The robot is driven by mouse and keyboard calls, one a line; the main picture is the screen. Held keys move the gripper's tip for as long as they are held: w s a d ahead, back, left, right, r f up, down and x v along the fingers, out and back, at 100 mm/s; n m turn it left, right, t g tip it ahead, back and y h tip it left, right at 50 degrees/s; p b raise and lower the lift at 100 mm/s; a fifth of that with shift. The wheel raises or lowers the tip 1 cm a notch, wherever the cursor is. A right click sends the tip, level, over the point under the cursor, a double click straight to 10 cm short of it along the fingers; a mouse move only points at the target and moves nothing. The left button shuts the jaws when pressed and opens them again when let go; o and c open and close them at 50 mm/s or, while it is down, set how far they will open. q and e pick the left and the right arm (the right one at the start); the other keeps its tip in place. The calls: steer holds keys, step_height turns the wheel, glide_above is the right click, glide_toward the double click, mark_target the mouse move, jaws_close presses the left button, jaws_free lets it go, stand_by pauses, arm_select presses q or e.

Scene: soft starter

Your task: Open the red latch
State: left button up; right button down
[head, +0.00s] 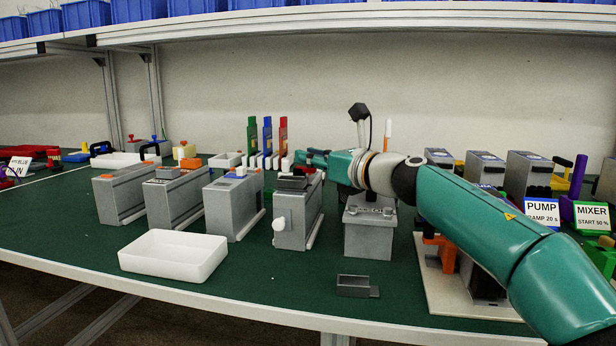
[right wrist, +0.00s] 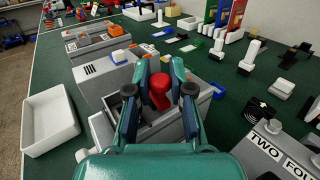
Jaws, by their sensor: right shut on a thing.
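The red latch (right wrist: 160,92) stands up from the top of a grey box in the right wrist view. My right gripper (right wrist: 160,74) has its two fingers on either side of the latch and is shut on it. In the head view my right gripper (head: 308,160) reaches in from the right, over the top of the grey box (head: 297,225). My left gripper is not in view.
A white tray (head: 173,255) lies at the front of the green table. Several grey boxes stand left of the gripped one, and a box with a black lever (head: 368,235) stands close on its right. A small dark grey bin (head: 353,286) lies at the front edge.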

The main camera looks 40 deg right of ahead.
steer(key=shift+w+d+f+n+y, duration=0.15)
steer(key=shift+n+y, duration=0.35)
steer(key=shift+y, duration=0.6)
steer(key=shift+a+n+g+y, duration=0.2)
steer(key=shift+n+g+y, duration=0.1)
steer(key=shift+n, duration=0.1)
steer(key=c, duration=1.1)
jaws_free()
steer(key=shift+o, duration=0.2)
steer(key=shift+s+d, duration=0.2)
steer(key=shift+s, duration=0.25)
steer(key=v, duration=0.7)
steer(key=shift+a, duration=0.1)
